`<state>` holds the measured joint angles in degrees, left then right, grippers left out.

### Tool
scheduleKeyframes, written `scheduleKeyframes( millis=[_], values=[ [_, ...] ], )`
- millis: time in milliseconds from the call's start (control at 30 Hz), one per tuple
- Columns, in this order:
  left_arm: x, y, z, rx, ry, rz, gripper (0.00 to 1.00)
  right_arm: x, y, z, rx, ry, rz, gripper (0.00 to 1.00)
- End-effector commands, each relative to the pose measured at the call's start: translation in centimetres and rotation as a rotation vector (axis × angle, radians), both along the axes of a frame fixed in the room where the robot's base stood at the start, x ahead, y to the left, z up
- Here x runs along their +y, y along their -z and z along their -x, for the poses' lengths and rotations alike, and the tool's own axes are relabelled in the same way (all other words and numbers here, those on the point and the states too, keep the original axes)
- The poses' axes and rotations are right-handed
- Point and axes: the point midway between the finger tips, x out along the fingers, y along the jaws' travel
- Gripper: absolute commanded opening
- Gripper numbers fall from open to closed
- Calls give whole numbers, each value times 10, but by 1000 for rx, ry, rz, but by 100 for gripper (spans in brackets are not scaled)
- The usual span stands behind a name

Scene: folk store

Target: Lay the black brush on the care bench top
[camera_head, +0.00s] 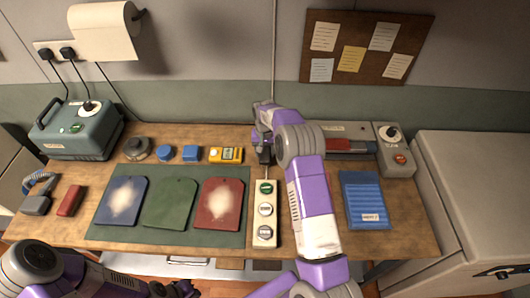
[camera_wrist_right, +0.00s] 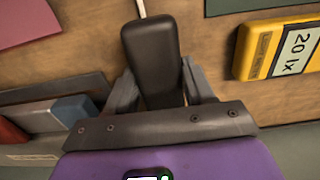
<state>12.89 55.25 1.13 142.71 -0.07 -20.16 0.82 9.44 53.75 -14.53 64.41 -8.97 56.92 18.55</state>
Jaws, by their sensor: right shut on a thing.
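The black brush (camera_head: 264,155) is partly hidden by my right gripper (camera_head: 262,136) near the back middle of the care bench top (camera_head: 205,252). In the right wrist view the black brush (camera_wrist_right: 151,55) is a smooth, rounded, oblong block with no bristles visible. The fingers of my right gripper (camera_wrist_right: 160,90) are shut on it from both sides. I cannot tell whether it touches the bench. My left gripper (camera_head: 185,288) is low at the bottom edge, in front of the bench, and its finger opening is unclear.
A green mat (camera_head: 160,236) carries blue, green and red plates. A pale switch strip (camera_head: 265,212) lies beside it, below my right gripper. A yellow meter (camera_head: 226,155) is left of the gripper. A blue tray (camera_head: 365,200) lies right of my arm. Bare wood shows along the front edge.

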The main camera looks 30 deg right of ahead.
Motion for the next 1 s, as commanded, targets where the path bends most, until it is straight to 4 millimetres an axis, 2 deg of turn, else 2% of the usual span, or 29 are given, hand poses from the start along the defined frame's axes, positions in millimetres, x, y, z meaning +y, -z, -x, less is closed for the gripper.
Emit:
scheduleKeyframes(
  millis=[367,400,567,867,1000],
  values=[
    [0,3,0,0,0,0,0,0,5,0,-1,0,0,9],
    [0,2,0,0,0,0,0,0,5,0,-1,0,0,56],
    [0,2,0,0,0,0,0,0,5,0,-1,0,0,78],
    [0,1,0,0,0,0,0,0,2,0,-2,0,0,78],
    [0,-2,0,0,0,0,0,0,-13,-1,-6,0,1,78]
  ],
)
